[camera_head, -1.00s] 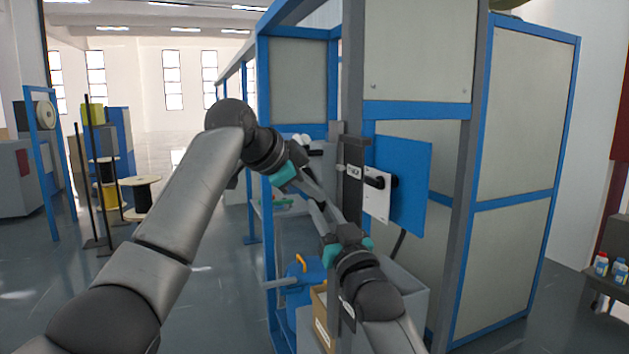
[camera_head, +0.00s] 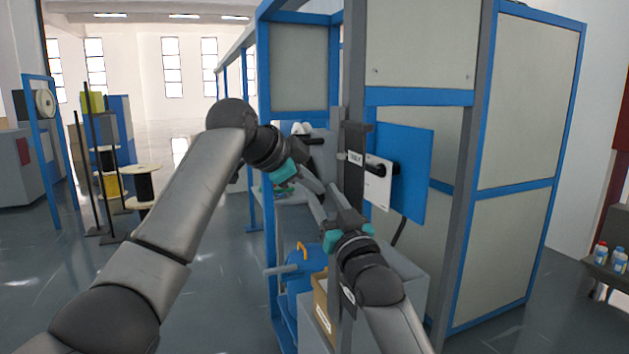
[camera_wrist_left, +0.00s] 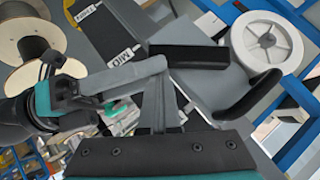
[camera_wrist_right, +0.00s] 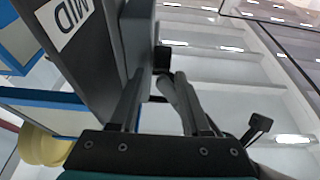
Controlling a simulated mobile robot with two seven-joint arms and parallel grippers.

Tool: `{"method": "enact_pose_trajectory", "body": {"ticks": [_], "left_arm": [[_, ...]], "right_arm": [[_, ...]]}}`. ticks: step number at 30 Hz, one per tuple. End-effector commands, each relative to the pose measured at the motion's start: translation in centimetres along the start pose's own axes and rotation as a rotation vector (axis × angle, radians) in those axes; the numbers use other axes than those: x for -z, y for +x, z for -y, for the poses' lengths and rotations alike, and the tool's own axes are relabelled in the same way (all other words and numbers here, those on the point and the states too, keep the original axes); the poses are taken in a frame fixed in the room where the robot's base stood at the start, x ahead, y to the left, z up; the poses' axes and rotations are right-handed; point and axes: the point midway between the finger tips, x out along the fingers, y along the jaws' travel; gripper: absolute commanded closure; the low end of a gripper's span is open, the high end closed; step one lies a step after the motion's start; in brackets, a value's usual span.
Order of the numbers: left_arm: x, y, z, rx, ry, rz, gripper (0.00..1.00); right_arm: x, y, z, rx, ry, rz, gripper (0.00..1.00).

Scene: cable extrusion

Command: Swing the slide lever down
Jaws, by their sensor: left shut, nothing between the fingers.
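A grey post carries a white label (camera_head: 356,158). The label reads MID in the left wrist view (camera_wrist_left: 122,52) and in the right wrist view (camera_wrist_right: 60,18). A black grip (camera_wrist_left: 187,56), apparently the slide lever's, shows beside the post in the left wrist view. Its link to the post is hidden. My left gripper (camera_head: 318,187) is shut and empty, left of the post; its fingers show below the grip (camera_wrist_left: 160,100). My right gripper (camera_head: 337,200) points up just in front of the post. Its fingers (camera_wrist_right: 158,80) are apart, with a dark end (camera_wrist_right: 162,58) near their tips.
A blue panel (camera_head: 412,190) with a black handle (camera_head: 383,168) is right of the post. A blue-framed machine cabinet (camera_head: 520,100) fills the right side. An open cardboard box (camera_head: 322,312) stands below. Cable spools (camera_head: 140,185) stand far left. Floor (camera_head: 225,270) there is clear.

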Motion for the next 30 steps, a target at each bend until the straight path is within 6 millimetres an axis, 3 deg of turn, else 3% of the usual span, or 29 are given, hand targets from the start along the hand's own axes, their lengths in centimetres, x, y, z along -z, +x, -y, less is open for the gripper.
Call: {"method": "enact_pose_trajectory", "body": {"ticks": [14,30], "left_arm": [[0.1,-0.1,0.0,-0.001,0.000,-0.002,1.00],[0.2,-0.1,0.1,0.001,0.001,-0.004,1.00]], "right_arm": [[0.0,-0.7,-0.1,-0.001,0.001,-0.001,0.44],[0.0,-8.9,0.0,0.000,0.000,-0.002,0.44]]}}
